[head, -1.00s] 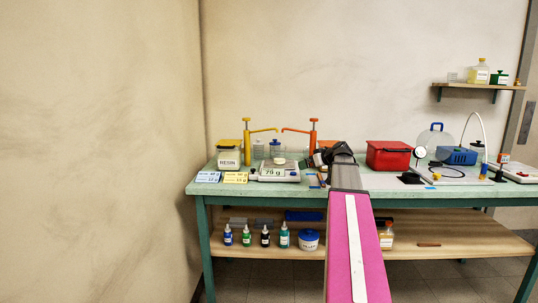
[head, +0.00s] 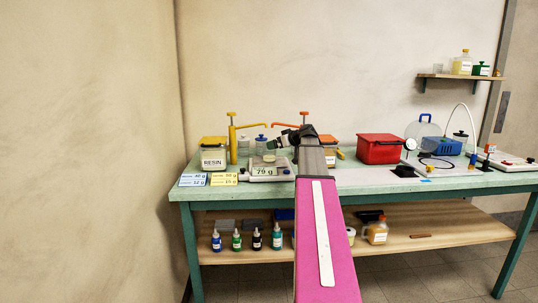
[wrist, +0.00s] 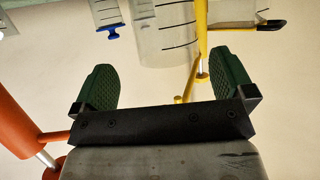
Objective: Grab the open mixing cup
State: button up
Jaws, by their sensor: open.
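A small clear open cup (head: 269,158) with pale contents stands on the digital scale (head: 270,173), which reads 79 g. In the wrist view, a large clear graduated cup (wrist: 165,40) appears beyond the fingers, partly behind the yellow pump; I cannot tell whether it is the cup on the scale. My gripper (head: 279,141) is above the scale's right side in the head view, partly hidden by my arm. In the wrist view its two green fingers (wrist: 165,84) are spread apart with nothing between them, and the graduated cup is apart from them.
The yellow pump (head: 232,140) stands left of the scale; the orange pump (head: 304,118) is behind my wrist. A resin container (head: 214,154) and label cards (head: 209,180) are at the left. A red box (head: 380,149) stands right of my arm. A blue-ended syringe (wrist: 110,25) shows in the wrist view.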

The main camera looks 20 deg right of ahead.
aim_at(269, 152)
jog(key=x, duration=0.5)
jog(key=shift+a+r, duration=0.1)
jog(key=shift+a, duration=0.3)
jog(key=shift+s, duration=0.1)
jog(key=c, duration=1)
